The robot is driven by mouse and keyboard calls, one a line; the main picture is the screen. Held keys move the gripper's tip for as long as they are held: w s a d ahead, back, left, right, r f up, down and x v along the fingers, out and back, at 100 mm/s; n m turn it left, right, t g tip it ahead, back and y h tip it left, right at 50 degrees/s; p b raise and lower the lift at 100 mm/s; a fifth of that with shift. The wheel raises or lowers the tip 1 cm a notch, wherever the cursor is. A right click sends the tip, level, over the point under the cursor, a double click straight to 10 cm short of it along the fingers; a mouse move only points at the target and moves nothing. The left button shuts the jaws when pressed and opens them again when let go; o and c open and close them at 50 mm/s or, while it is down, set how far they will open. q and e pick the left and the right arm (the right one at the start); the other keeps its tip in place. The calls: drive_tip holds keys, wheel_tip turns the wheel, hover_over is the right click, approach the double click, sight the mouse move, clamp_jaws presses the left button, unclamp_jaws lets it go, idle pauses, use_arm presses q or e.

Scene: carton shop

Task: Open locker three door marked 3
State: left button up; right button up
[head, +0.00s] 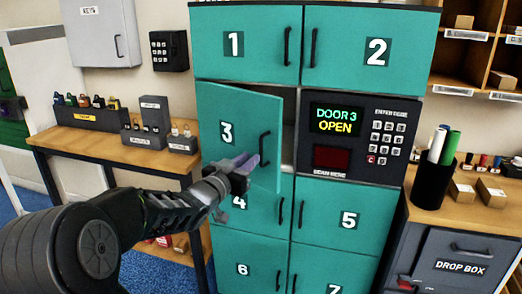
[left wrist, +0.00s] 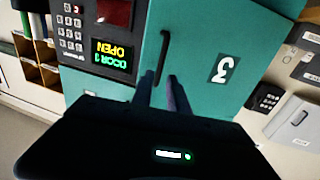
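The teal door marked 3 (head: 237,105) stands ajar, its right edge swung out from the locker and a narrow dark gap beside it. Its black bar handle (head: 265,148) is near that edge. In the left wrist view the door (left wrist: 195,35) appears upside down, with the handle (left wrist: 162,57) just beyond the fingers. My left gripper (head: 248,162) is in front of the door, just left of the handle's lower part. Its fingers (left wrist: 160,82) are apart, with the handle's end near the gap; contact is unclear. My right gripper is out of view.
The keypad panel's display (head: 338,120) reads "DOOR 3 OPEN". Doors 1, 2, 4, 5, 6 and 7 look shut.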

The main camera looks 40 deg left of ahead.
sight(261, 162)
use_arm(q)
drive_tip(key=w, duration=0.2)
drive_tip(key=w+p, duration=0.1)
drive_tip(key=w, duration=0.2)
drive_tip(key=w+a, duration=0.1)
drive_tip(key=w, duration=0.1)
drive_tip(key=shift+w, duration=0.3)
clamp_jaws()
idle(1.2)
